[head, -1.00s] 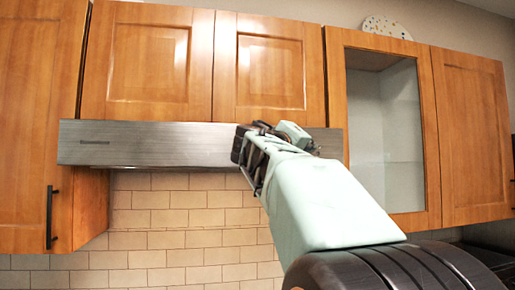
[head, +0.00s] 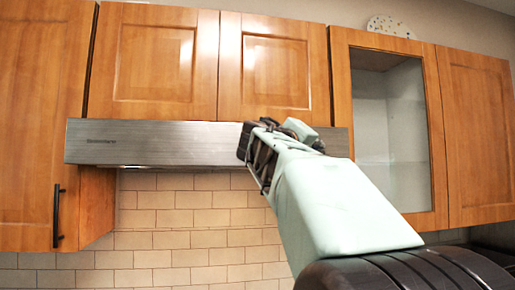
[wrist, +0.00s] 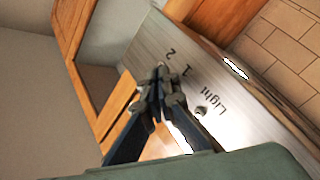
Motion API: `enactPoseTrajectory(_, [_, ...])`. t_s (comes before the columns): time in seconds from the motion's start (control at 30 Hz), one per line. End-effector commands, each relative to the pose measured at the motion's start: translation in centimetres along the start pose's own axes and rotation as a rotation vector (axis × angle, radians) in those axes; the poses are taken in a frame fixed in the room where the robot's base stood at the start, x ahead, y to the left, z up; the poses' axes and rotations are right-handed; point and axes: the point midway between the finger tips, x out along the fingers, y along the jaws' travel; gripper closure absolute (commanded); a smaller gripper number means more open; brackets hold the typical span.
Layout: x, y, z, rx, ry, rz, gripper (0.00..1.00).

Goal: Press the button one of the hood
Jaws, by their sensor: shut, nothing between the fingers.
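The hood (head: 165,145) is a brushed-metal band under the upper cabinets in the head view. A small round button (wrist: 201,111) sits beside "Light". The spot beside "1", where button one would be, is hidden behind my fingertips. My gripper (wrist: 163,82) is shut and empty, with its tips in front of the hood face near "1" and "2". I cannot tell whether they touch it. In the head view my gripper (head: 250,150) overlaps the hood's right half.
Wooden cabinets (head: 165,60) are directly above the hood. A glass-door cabinet (head: 390,130) is to its right, and a tall door with a dark handle (head: 57,215) is to its left. Tiled wall (head: 190,220) lies below, with open space in front.

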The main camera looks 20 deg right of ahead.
Motion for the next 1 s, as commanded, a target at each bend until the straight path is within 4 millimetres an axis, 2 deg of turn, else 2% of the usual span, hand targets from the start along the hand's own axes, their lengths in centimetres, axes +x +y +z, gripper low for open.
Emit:
enactPoseTrajectory(0.6, [-3.8, 2.7, 2.9, 0.001, 0.001, 0.001, 1.0])
enactPoseTrajectory(1.0, [-4.2, 3.1, 3.0, 0.0, 0.0, 0.0, 1.0])
